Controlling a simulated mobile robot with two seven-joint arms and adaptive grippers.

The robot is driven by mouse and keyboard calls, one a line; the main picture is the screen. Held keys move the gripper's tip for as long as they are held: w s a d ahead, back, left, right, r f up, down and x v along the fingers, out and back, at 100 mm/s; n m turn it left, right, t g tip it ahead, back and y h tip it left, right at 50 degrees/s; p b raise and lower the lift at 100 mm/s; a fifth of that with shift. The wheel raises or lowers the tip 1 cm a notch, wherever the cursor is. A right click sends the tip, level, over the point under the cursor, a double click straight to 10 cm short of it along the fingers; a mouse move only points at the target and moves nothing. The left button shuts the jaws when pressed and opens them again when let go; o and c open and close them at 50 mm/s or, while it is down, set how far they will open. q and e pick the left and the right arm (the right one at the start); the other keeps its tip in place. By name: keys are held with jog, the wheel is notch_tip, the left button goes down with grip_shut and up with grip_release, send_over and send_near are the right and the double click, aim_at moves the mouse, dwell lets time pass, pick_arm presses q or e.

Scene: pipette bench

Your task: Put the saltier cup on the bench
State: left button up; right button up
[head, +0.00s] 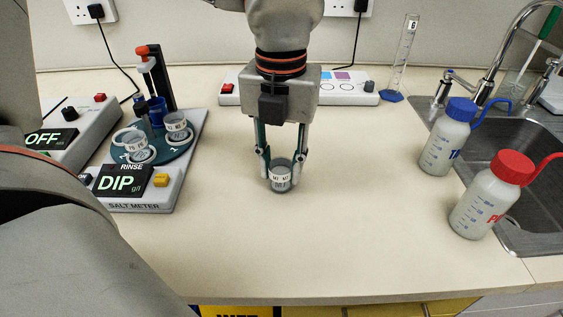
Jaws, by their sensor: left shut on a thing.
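My left gripper (280,168) points down at the middle of the bench (360,225) and is shut on a small clear cup (280,183) with a white label band. The cup is upright, at or just above the bench top; I cannot tell if it touches. The salt meter (150,192) stands to the left, its display (121,182) reading "DIP g/l" under the word RINSE. Two similar labelled cups sit on its green turntable: one at the front left (136,148), one at the back right (176,127). The cup labels are too small to read surely. My right gripper is not in view.
A device reading "OFF" (47,140) stands left of the meter. Blue-capped (444,140) and red-capped (486,203) bottles stand by the sink (545,205). The bench's middle and front are clear.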

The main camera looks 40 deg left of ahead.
pick_arm(q)
jog(key=shift+f, duration=0.3)
jog(key=o, duration=1)
jog(key=shift+r, duration=0.1)
jog(key=shift+r+p, duration=0.6)
jog(key=shift+r, duration=5.65)
